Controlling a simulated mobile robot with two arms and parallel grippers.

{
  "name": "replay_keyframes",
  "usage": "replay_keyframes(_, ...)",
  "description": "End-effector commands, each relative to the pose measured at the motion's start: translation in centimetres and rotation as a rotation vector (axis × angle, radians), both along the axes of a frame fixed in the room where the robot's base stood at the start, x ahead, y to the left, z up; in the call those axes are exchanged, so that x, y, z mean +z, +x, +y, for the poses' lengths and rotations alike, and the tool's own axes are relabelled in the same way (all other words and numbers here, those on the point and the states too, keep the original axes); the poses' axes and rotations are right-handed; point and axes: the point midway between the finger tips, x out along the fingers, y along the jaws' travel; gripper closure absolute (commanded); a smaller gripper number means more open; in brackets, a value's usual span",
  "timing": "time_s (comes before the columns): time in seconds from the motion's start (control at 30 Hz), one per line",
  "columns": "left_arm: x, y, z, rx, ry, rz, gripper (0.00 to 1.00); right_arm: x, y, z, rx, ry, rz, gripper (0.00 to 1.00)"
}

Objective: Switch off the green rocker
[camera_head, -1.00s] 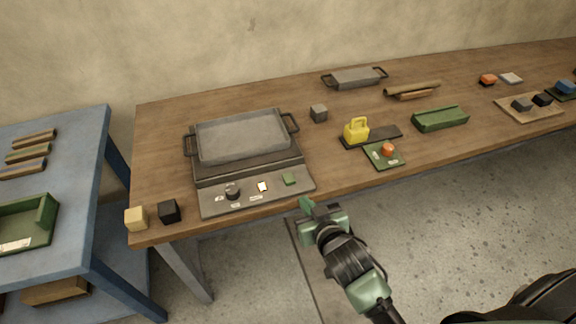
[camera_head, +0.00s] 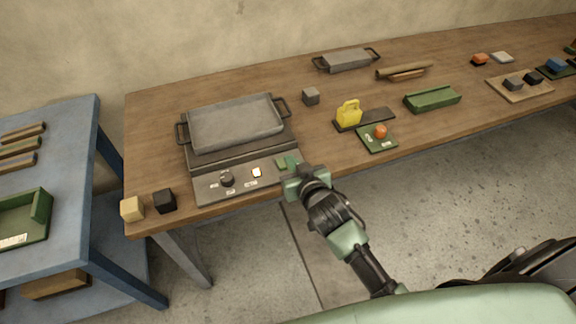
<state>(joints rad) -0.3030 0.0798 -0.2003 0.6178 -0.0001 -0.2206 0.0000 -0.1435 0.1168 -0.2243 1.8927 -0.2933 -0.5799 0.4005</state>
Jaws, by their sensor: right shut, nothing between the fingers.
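The green rocker (camera_head: 281,163) sits at the right end of the grey control panel (camera_head: 208,190), in front of the hot plate with a grey tray (camera_head: 236,124) on it. My right gripper (camera_head: 291,163) is shut and empty, with its tip at the rocker's right side and partly covering it. I cannot tell whether it touches the rocker. The panel also bears a black knob (camera_head: 227,180) and a small lit indicator (camera_head: 257,173). My left gripper is not in view.
A yellow block with a handle (camera_head: 348,114) and a green plate with an orange button (camera_head: 380,131) stand to the right. A black cube (camera_head: 165,201) and a tan cube (camera_head: 132,209) sit at the left front corner. A blue table (camera_head: 75,200) is at left.

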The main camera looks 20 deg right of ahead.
Motion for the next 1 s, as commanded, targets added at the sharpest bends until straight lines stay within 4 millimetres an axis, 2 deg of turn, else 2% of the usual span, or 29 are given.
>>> replay_keyframes(0.03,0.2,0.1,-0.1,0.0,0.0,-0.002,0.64,-0.3,1.2,0.0,-0.001,0.0,0.0,1.0)
replay_keyframes(0.17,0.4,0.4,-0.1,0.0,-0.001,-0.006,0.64,-1.2,3.4,0.1,0.0,0.0,0.001,1.0)
replay_keyframes(0.23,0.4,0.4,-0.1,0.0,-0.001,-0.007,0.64,-2.8,3.0,0.1,-0.001,0.0,0.007,1.0)
replay_keyframes(0.4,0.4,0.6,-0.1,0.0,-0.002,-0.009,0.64,-4.6,2.7,0.1,0.0,0.001,0.003,1.0)
replay_keyframes(0.57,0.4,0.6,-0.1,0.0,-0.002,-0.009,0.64,-5.3,2.6,0.1,0.0,0.0,0.002,1.0)
replay_keyframes(0.87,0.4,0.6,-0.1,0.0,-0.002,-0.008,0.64,-5.3,2.6,0.1,0.001,0.0,0.001,1.0)
replay_keyframes(1.0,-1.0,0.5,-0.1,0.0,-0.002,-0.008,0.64,-6.1,2.5,0.2,0.0,0.005,-0.021,1.0)
